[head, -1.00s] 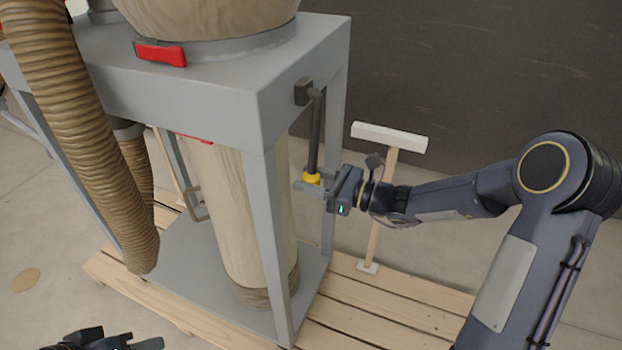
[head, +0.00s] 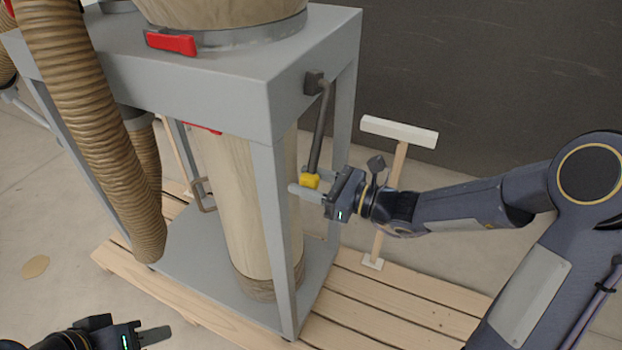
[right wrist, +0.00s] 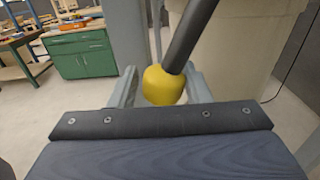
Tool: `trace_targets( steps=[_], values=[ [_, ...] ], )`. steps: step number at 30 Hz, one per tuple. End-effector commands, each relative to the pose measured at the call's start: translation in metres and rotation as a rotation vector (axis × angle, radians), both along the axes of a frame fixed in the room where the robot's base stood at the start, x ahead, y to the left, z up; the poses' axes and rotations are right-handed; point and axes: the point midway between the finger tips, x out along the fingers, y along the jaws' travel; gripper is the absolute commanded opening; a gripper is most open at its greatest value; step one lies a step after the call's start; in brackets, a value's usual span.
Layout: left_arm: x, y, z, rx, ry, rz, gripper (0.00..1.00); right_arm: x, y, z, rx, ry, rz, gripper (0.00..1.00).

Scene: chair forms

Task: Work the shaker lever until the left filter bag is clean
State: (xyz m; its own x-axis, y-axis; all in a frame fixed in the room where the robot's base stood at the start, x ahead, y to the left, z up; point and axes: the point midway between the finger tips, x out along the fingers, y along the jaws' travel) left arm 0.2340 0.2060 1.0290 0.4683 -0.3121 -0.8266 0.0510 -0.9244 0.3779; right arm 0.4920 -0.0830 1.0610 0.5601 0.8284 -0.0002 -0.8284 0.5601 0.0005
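The shaker lever (head: 319,130) is a dark rod hanging from a block on the grey frame's side, tilted, with a yellow knob (head: 310,181) at its lower end. My right gripper (head: 308,182) has its fingers on both sides of the knob. The right wrist view shows the knob (right wrist: 163,86) filling most of the gap between the fingers. A pale filter bag (head: 215,12) with a red-latched band stands on the frame, its upper part cut off; its cleanness cannot be told. My left gripper (head: 155,335) is low at the left, away from the machine, partly cut off.
A ribbed brown hose (head: 95,120) runs down the frame's (head: 190,80) left. A lower pale bag (head: 240,210) hangs inside. The frame stands on a wooden pallet (head: 380,310). A T-shaped wooden post (head: 400,132) stands behind my right gripper. A green cabinet (right wrist: 85,55) is in the background.

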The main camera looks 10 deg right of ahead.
Motion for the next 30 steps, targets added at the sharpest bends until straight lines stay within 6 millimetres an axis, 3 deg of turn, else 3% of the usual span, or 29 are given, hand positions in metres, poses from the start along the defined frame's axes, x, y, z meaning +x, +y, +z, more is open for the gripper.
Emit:
trace_targets(
  steps=[15, 26, 30],
  values=[
    [0.000, 0.000, 0.010, 0.000, 0.000, 0.000, 0.36, -0.037, 0.025, 0.032, 0.000, -0.001, 0.002, 0.43],
    [0.000, 0.000, 0.011, 0.000, 0.000, 0.000, 0.36, -0.039, 0.027, 0.034, -0.001, -0.001, 0.002, 0.43],
    [0.000, 0.000, 0.017, 0.000, 0.000, 0.000, 0.36, -0.045, 0.031, 0.044, 0.000, -0.001, 0.003, 0.43]
  ],
)
